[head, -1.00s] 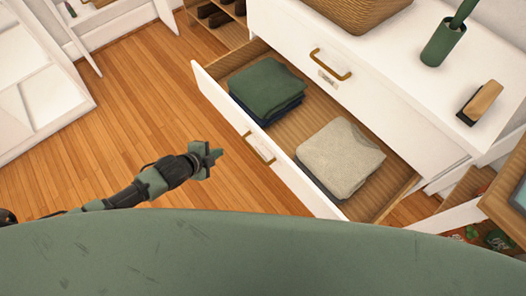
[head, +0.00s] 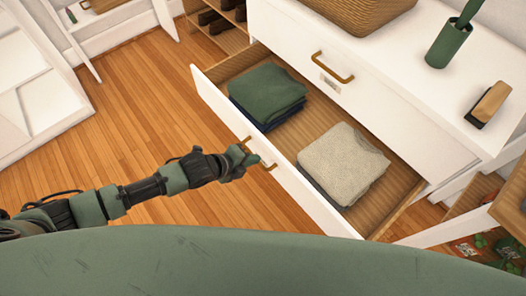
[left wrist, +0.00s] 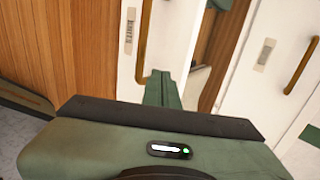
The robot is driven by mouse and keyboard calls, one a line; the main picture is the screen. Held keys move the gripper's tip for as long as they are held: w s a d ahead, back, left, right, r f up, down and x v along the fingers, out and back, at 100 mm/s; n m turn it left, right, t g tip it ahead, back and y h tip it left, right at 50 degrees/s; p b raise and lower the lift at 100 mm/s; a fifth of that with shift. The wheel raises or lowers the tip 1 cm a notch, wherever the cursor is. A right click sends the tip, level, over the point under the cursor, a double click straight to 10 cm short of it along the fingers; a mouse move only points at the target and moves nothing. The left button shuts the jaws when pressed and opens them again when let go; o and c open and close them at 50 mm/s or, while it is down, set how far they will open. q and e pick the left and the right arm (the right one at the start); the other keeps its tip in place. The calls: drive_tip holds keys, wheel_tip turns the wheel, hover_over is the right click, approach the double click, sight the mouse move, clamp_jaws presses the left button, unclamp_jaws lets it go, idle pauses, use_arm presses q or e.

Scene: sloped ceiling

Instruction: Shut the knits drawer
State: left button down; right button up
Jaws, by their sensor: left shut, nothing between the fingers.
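The lower drawer of the white dresser is pulled well out; its white front (head: 308,203) faces my left arm. It holds a stack with a green knit (head: 267,92) on top and a stack with a beige knit (head: 343,160) on top. Its brass handle (head: 270,166) is partly hidden by my left gripper (head: 251,158), which is shut and empty at the front. In the left wrist view the shut fingers (left wrist: 163,88) point at a white front beside a brass handle (left wrist: 146,40); contact is unclear. My right gripper is out of view.
The drawer above is closed, with a brass handle (head: 332,67). A woven basket (head: 360,12), a green holder (head: 447,45) and a brush (head: 488,103) stand on the dresser top. Wooden floor (head: 150,110) left of the drawer is clear. A table corner (head: 508,207) is at right.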

sight(270, 151)
use_arm(q)
drive_tip(key=w+d, duration=0.2)
drive_tip(key=shift+w+d+f+p, duration=0.1)
drive_tip(key=shift+w+d+p, duration=0.2)
drive_tip(key=shift+w+d, duration=0.2)
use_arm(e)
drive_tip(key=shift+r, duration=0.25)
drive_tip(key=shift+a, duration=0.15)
